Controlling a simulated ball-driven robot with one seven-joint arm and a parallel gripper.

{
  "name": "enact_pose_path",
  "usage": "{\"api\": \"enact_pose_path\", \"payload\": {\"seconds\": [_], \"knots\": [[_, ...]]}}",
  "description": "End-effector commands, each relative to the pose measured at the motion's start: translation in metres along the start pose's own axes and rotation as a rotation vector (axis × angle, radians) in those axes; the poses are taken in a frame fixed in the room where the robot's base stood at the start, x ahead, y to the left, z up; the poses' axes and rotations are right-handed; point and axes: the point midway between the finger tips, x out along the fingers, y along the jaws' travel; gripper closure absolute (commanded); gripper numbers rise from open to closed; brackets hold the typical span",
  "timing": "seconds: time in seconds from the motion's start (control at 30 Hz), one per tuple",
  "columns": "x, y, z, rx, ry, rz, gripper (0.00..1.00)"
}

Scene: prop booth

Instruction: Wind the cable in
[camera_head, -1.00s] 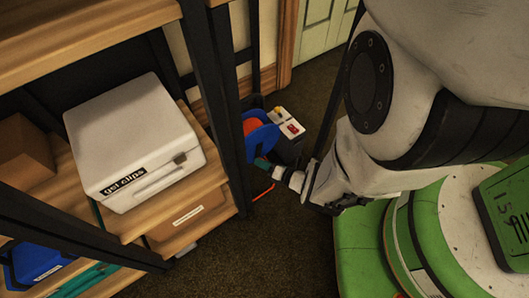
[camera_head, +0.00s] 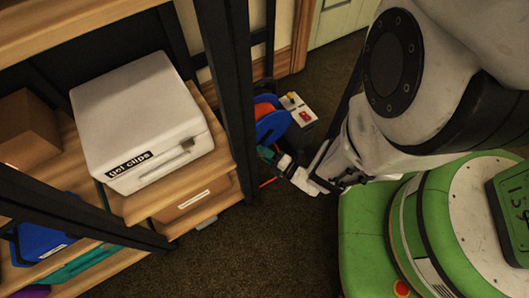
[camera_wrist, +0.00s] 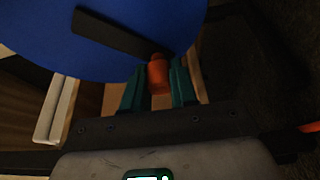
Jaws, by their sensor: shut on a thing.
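The cable reel has a blue disc (camera_head: 274,127) and an orange wound part (camera_head: 264,110). It stands on the floor behind the shelf's dark post. In the wrist view the blue disc (camera_wrist: 110,35) fills the top, with a black crank arm (camera_wrist: 112,31) across it. The crank's orange knob (camera_wrist: 158,72) sits between the teal fingers of my gripper (camera_wrist: 160,88), which is shut on it. In the head view my gripper (camera_head: 268,154) is at the reel's lower front, and the knob is hidden. A bit of orange cable (camera_head: 267,182) lies on the floor below.
A shelf with dark posts (camera_head: 229,90) stands close left of the reel. It holds a white case (camera_head: 140,120), a brown box (camera_head: 192,200) and a blue bin (camera_head: 40,240). A box with a red switch (camera_head: 300,112) is behind the reel. Carpet (camera_head: 260,250) is clear in front.

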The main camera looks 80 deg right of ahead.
Motion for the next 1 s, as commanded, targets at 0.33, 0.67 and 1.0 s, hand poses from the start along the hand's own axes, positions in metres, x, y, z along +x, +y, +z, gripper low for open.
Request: {"api": "enact_pose_path", "payload": {"seconds": [0.33, 0.67, 1.0], "knots": [[0.001, 0.006, -0.006, 0.096, 0.001, 0.044, 1.0], [0.003, 0.016, -0.011, 0.256, -0.003, 0.114, 1.0], [0.006, 0.038, -0.018, 0.554, -0.008, 0.241, 1.0]]}}
